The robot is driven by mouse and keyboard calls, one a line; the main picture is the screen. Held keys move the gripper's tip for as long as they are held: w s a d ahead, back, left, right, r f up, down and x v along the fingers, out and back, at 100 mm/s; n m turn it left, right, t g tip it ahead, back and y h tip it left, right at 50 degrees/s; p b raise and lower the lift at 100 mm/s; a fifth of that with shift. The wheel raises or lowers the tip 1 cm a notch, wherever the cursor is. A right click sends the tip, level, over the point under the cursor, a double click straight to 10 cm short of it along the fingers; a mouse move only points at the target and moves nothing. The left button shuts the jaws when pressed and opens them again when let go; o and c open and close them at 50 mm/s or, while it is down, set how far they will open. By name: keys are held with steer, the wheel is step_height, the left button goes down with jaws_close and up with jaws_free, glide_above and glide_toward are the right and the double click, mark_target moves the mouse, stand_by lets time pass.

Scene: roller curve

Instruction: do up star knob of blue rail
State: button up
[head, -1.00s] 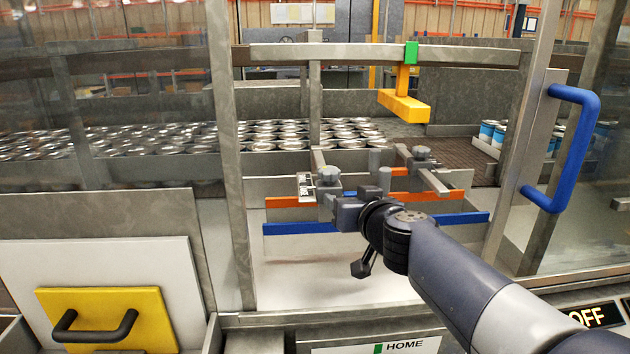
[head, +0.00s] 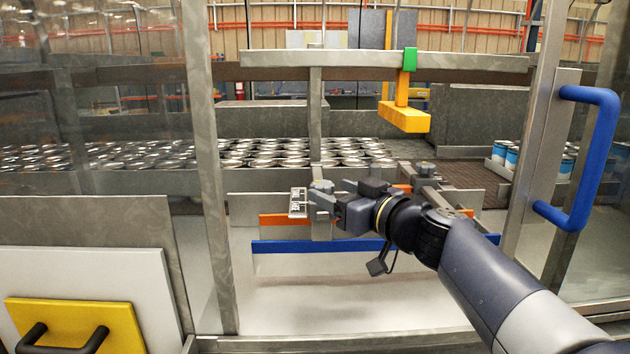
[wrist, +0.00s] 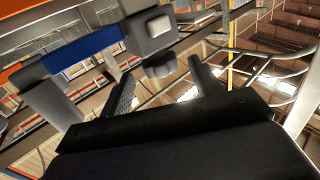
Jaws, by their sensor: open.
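The blue rail (head: 320,246) runs low across the opening in the head view, below an orange rail (head: 285,219). A grey star knob (head: 321,186) tops the left bracket, and a second knob (head: 424,168) tops the right bracket. My gripper (head: 318,203) is open and points left, with its fingers close beside the left bracket, just below its knob. Whether they touch it is unclear. In the wrist view, a rounded grey knob-like part (wrist: 158,65) lies ahead of my spread fingers (wrist: 165,85), beside a blue bar (wrist: 85,52). Which knob belongs to the blue rail is unclear.
A white marked plate (head: 298,202) sits left of the bracket. Metal posts (head: 205,160) and a blue door handle (head: 590,155) frame the opening. A yellow block (head: 404,117) hangs above. Many cans (head: 290,152) stand behind. The floor under the rails is clear.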

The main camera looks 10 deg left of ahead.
mark_target(315, 185)
steer(key=p+x, duration=0.1)
steer(key=x, duration=0.5)
steer(key=c, duration=1)
steer(key=shift+o, duration=0.2)
steer(key=shift+f+t+b, duration=0.15)
steer(key=shift+t+b, duration=0.15)
steer(key=shift+b, duration=0.05)
